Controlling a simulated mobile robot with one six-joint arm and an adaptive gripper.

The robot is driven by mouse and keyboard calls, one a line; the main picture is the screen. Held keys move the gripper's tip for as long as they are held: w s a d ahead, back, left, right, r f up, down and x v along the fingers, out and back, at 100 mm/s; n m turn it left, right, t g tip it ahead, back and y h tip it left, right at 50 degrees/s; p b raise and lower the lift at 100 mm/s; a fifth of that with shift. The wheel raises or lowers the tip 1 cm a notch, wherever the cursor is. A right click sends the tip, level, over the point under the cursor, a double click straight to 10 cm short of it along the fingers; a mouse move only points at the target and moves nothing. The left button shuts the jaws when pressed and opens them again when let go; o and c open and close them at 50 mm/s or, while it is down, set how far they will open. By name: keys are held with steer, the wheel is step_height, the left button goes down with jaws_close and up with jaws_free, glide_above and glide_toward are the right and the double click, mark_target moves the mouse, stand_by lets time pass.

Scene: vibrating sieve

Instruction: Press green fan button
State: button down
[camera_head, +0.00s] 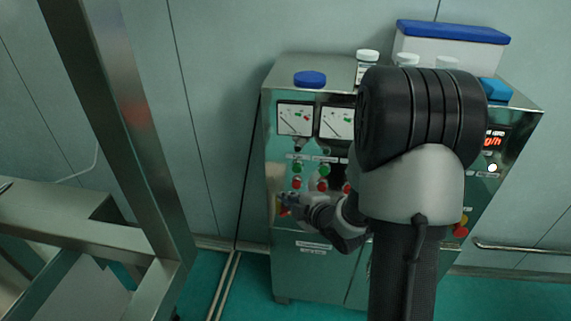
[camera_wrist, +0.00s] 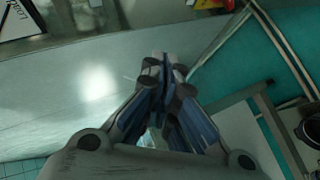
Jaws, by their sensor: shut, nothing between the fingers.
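The steel control cabinet (camera_head: 315,262) stands against the wall in the head view. Its front has green buttons, one at the left (camera_head: 297,168) and one to its right (camera_head: 323,171). Each has a red button below it, such as the left red button (camera_head: 297,183). The labels are too small to read, so I cannot tell which green button is the fan's. My gripper (camera_head: 287,200) is just below and left of the left red button, close to the panel. Its fingers are shut and empty in the wrist view (camera_wrist: 165,62). My arm hides the panel's middle.
Two dial gauges, left (camera_head: 295,119) and right (camera_head: 337,122), sit above the buttons. A blue lid (camera_head: 310,79), a white jar (camera_head: 367,57) and a blue-lidded box (camera_head: 452,33) rest on the cabinet top. A steel frame (camera_head: 135,130) stands at the left.

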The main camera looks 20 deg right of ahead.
mark_target(297, 169)
steer(key=shift+w, duration=0.1)
stand_by(0.3)
steer(key=w+d+p, duration=0.2)
steer(key=w+d, duration=0.3)
steer(key=w, duration=0.2)
stand_by(0.3)
steer(key=shift+w, duration=0.2)
stand_by(1.1)
steer(key=shift+w+d, duration=0.2)
steer(key=shift+w, duration=0.05)
steer(key=shift+w+d, duration=0.3)
steer(key=shift+w, duration=0.1)
stand_by(0.8)
stand_by(0.3)
steer(key=shift+s+a+b, duration=0.55)
steer(key=shift+s+b, duration=0.05)
steer(key=shift+s, duration=0.2)
